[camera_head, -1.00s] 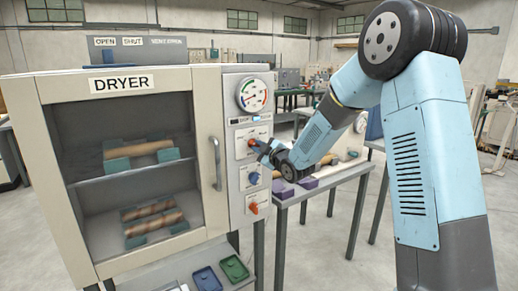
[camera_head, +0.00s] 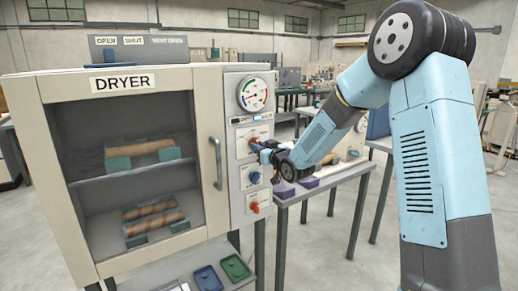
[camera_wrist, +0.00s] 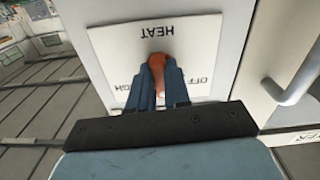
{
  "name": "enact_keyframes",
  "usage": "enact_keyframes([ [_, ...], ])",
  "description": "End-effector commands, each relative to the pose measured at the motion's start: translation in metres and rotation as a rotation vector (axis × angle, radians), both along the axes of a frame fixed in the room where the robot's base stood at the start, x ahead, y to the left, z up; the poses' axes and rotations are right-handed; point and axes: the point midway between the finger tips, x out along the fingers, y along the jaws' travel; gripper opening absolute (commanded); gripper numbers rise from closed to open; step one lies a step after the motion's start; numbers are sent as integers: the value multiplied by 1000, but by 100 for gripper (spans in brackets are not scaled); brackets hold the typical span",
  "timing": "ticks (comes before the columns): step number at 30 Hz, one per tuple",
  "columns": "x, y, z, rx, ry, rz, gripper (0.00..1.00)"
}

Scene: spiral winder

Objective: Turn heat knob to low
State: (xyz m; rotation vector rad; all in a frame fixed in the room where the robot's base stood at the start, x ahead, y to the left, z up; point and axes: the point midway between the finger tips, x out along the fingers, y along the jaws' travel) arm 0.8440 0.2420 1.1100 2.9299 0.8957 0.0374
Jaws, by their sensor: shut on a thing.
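The orange-red heat knob (camera_wrist: 157,61) sits on a white plate marked HEAT (camera_wrist: 120,40), which looks upside down in the wrist view. OFF and part of HIGH can be read; a LOW mark is not visible. My gripper (camera_wrist: 162,72) has its two blue fingers shut on the knob, one on each side, hiding part of it. In the head view my gripper (camera_head: 263,148) reaches the dryer's control panel (camera_head: 236,205) from the right, and only a little of the knob (camera_head: 253,140) shows. Its exact pointing is unclear.
Below are a blue knob (camera_head: 254,177) and an orange knob (camera_head: 255,207); a round gauge (camera_head: 253,95) is above. The door handle (camera_head: 216,163) stands out left of the panel. A table (camera_head: 330,178) with purple blocks lies beneath my arm.

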Motion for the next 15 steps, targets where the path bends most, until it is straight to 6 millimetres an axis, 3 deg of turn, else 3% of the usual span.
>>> enact_keyframes([
  [15,-2,2,-3,67,53,4,0],
])
